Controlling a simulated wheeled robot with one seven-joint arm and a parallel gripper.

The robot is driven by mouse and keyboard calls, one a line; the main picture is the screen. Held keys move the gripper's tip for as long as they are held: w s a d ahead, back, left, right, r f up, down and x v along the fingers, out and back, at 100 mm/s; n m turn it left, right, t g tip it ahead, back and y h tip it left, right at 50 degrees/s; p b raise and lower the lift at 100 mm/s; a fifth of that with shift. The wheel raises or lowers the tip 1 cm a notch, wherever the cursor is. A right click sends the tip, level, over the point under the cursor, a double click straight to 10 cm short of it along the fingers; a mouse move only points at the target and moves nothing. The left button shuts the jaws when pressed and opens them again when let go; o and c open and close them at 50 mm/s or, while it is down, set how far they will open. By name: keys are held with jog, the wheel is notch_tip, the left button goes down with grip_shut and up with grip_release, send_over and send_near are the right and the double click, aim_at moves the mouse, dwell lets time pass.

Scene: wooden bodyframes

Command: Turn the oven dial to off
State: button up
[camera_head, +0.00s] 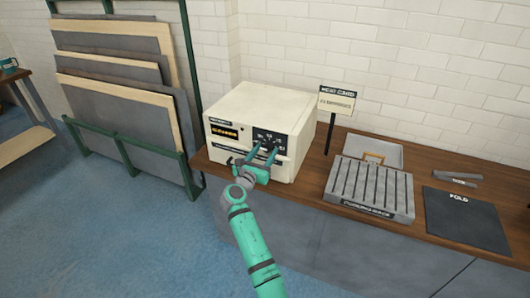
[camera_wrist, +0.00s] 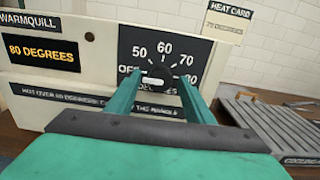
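The oven is a cream box (camera_head: 265,105) on the wooden counter. Its dark dial panel (camera_wrist: 165,55) is marked OFF, 50, 60, 70 and a partly hidden mark at right. A display (camera_wrist: 42,51) reads "80 DEGREES". My gripper (camera_wrist: 157,88) is in front of the panel, its two green fingers apart on either side of the dial. It also shows at the oven front in the head view (camera_head: 265,152). Contact with the dial cannot be told.
A heat card sign (camera_head: 337,102) stands right of the oven and reads "70 DEGREES" in the wrist view. A slatted cooling rack (camera_head: 368,190), a grey tray (camera_head: 385,150) and a dark fold mat (camera_head: 465,220) lie further right. A board rack (camera_head: 120,90) stands at left.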

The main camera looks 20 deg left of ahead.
jog(key=s, duration=1)
jog(key=shift+s, duration=0.4)
jog(key=s+d+f+m+g+y, duration=0.25)
jog(key=s+f+m, duration=0.45)
jog(key=s+f, duration=0.45)
jog(key=s+d+f+m+g, duration=0.1)
jog(key=s+d+f+m, duration=0.3)
jog(key=s+m, duration=0.15)
jog(key=s+d+f+m, duration=0.4)
jog(key=s+f+m, duration=0.1)
jog(key=s, duration=0.2)
jog(key=s+d+m, duration=1)
jog(key=s+d, duration=0.1)
jog(key=s, duration=0.4)
jog(key=s+d+r+m+h, duration=0.2)
jog(key=s+d+r+m, duration=0.6)
jog(key=s, duration=0.4)
jog(key=shift+d+r+m+t, duration=0.4)
jog(key=shift+d+r, duration=0.45)
jog(key=shift+d, duration=0.4)
